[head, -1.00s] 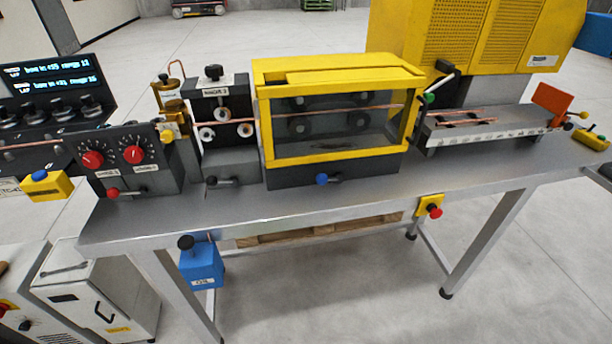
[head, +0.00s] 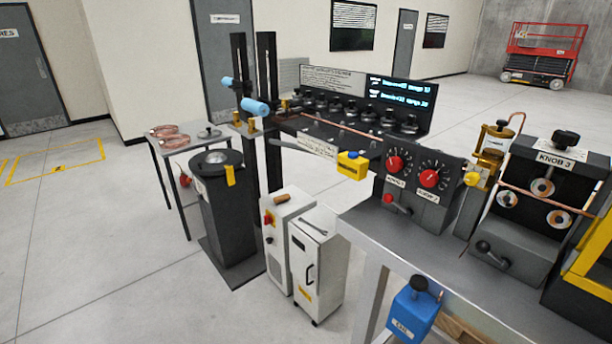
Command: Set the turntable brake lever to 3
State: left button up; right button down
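A black drum-like stand (head: 224,210) with a silver domed top stands on the floor left of centre, and looks like the turntable. A short lever with a red knob (head: 185,180) juts out at its left side, by a grey side table. A yellow tag (head: 230,175) hangs on the drum's upper right. The lever's scale and setting are too small to read. Neither of my grippers is in view.
A grey side table (head: 178,141) with copper coils (head: 168,133) stands behind the drum. White cabinets (head: 317,265) stand to its right, before the metal workbench (head: 450,270). A dark panel with dials (head: 415,180) sits on the bench. The floor at left is open.

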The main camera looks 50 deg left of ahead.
aim_at(189, 180)
jog(key=u, duration=2.6)
